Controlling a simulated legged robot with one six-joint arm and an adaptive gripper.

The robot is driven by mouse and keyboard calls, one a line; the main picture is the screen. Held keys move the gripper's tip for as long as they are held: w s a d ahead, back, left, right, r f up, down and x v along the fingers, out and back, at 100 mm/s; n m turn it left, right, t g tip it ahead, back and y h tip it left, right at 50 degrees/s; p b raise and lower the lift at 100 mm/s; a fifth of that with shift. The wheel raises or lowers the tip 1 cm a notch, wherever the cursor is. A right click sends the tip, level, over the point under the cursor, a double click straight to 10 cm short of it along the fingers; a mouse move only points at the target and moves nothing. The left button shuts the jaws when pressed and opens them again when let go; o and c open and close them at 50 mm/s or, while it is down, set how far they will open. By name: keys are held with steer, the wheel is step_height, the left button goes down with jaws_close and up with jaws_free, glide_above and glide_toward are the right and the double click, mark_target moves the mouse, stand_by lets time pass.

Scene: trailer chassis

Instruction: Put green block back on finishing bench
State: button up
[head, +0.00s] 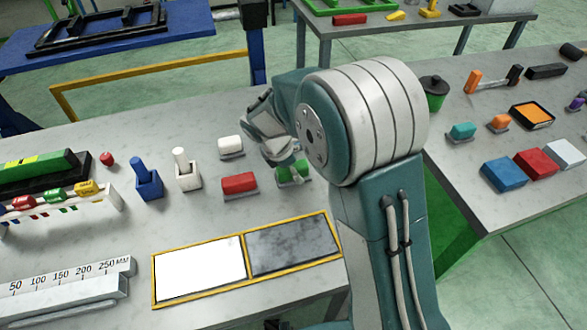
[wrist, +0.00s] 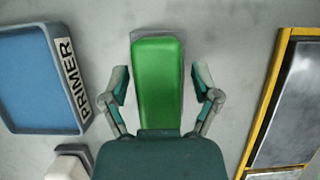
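A green block (head: 294,173) with a grey edge beneath it rests on the near grey bench (head: 221,203), partly hidden by my gripper (head: 284,160) in the head view. In the wrist view the green block (wrist: 157,82) lies between the two spread fingers of my gripper (wrist: 163,84). Gaps show between both fingers and the block. My gripper is open and holds nothing. No label in view tells which bench is the finishing bench.
A red block (head: 239,183) and a white block (head: 231,146) lie left of the green one. A yellow-framed panel (head: 153,285) lies in front. A blue tray (wrist: 38,75) marked PRIMER shows in the wrist view. Another bench (head: 470,190) with several items stands right.

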steer(key=shift+a, duration=0.15)
steer(key=shift+a, duration=0.3)
steer(key=shift+a+r, duration=0.2)
steer(key=shift+r, duration=0.1)
steer(key=w+v, duration=0.1)
steer(key=v, duration=1)
steer(key=s+d+r+m+t+y, duration=0.2)
steer(key=s+d+r+m+y, duration=0.1)
steer(key=s+d+r+m, duration=0.65)
steer(key=s+d+f+m+t+y, duration=0.1)
steer(key=s+d+m, duration=0.4)
steer(key=s+m, duration=0.5)
steer(key=s+t, duration=0.1)
steer(key=s, duration=0.4)
steer(key=shift+d+m+t+y, duration=0.2)
steer(key=shift+m+t+y, duration=0.1)
steer(key=shift+m+t, duration=0.1)
